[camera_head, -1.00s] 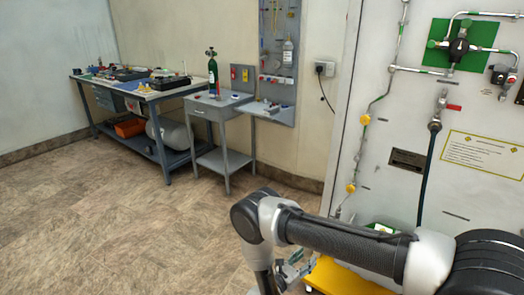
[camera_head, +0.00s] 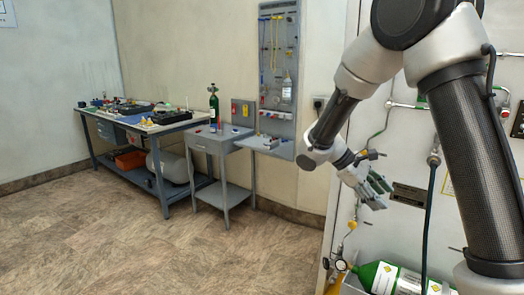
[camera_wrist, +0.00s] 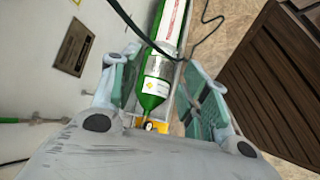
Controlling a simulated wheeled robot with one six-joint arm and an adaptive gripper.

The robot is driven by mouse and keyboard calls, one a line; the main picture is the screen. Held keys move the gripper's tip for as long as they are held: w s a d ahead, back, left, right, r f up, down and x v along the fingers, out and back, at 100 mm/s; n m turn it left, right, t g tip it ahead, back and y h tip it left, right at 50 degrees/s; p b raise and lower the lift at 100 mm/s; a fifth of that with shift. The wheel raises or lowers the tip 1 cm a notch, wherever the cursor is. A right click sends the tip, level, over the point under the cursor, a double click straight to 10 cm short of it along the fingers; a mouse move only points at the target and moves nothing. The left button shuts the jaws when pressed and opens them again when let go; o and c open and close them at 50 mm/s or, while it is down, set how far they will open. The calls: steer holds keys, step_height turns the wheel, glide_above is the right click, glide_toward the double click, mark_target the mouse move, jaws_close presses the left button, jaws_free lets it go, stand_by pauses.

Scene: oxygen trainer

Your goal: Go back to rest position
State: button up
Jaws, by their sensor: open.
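My gripper (camera_head: 372,187) is raised in front of the white panel at the right of the head view. Its fingers are spread and nothing is between them. In the wrist view my gripper (camera_wrist: 165,85) is open, with a finger on each side. A green and white oxygen cylinder (camera_wrist: 158,72) shows beyond and below the fingers, apart from them. The cylinder (camera_head: 385,277) lies at the bottom right of the head view, partly cut off by the frame and behind my arm.
A white panel (camera_head: 405,163) with pipes and a dark hose (camera_head: 428,225) stands close behind my arm. A workbench (camera_head: 185,126), a small grey table (camera_head: 215,139) and a tool board (camera_head: 279,70) stand along the back wall. A brown slatted thing (camera_wrist: 270,80) is at the wrist view's right. Floor at left is clear.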

steer(key=s+d+r+m+t+y, duration=0.1)
steer(key=s+r+m+t+y, duration=0.2)
steer(key=s+r, duration=0.3)
steer(key=s+d+r+m+t+y, duration=0.2)
steer(key=s+r+m+y, duration=0.4)
steer(key=s, duration=1.1)
steer(key=shift+s+r+t, duration=0.15)
steer(key=shift+r+t, duration=0.05)
steer(key=shift+t, duration=0.5)
steer(key=shift+d, duration=0.1)
